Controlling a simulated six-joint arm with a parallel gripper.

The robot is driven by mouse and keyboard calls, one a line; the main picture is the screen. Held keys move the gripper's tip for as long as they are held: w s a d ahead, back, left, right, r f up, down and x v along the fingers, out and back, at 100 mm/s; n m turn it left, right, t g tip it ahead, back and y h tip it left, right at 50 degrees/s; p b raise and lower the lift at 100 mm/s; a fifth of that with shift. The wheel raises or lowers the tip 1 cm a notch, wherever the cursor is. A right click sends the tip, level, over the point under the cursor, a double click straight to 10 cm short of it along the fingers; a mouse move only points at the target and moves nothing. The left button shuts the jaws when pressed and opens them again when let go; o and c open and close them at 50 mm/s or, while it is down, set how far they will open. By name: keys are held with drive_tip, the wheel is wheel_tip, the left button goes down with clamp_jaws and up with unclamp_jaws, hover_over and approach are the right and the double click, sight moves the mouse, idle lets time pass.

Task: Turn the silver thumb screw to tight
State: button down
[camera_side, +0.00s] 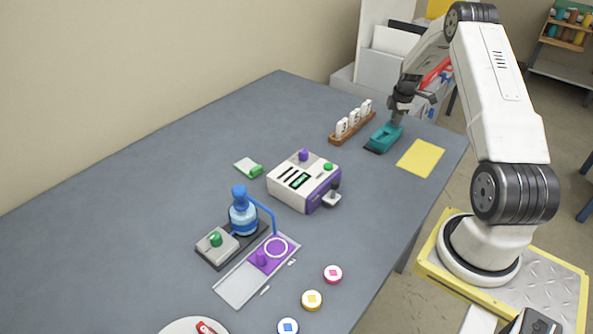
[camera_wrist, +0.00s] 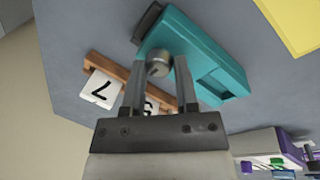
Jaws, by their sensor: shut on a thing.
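The silver thumb screw (camera_wrist: 158,65) sits on a teal device (camera_wrist: 207,57) with a dark end piece. In the side view the teal device (camera_side: 386,137) lies at the far right of the grey table, and the screw is hidden by my gripper (camera_side: 394,120). In the wrist view my gripper (camera_wrist: 160,72) points down at the device, with one finger on each side of the screw. It is shut on the screw. A slot on the screw head shows, but no tight mark can be made out.
A wooden rack (camera_side: 345,137) with number cards stands close beside the device. A yellow sheet (camera_side: 420,157) lies on its other side. A white and purple machine (camera_side: 303,182) stands mid-table, with a blue pump bottle (camera_side: 243,218) nearer the camera. The table's left part is clear.

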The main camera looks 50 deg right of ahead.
drive_tip(key=m, duration=0.4)
drive_tip(key=shift+w+g, duration=0.15)
drive_tip(key=shift+g, duration=0.25)
drive_tip(key=m, duration=0.4)
drive_tip(key=shift+w+g+h, duration=0.1)
drive_tip(key=shift+g+h, duration=0.2)
drive_tip(key=shift+g, duration=0.1)
drive_tip(key=m, duration=0.4)
drive_tip(key=shift+w+m+g, duration=0.1)
drive_tip(key=shift+m+g, duration=0.2)
drive_tip(key=shift+g, duration=0.1)
drive_tip(key=m, duration=0.4)
drive_tip(key=shift+g, duration=0.4)
drive_tip(key=shift+c, duration=1.8)
unclamp_jaws()
drive_tip(key=shift+r, duration=0.1)
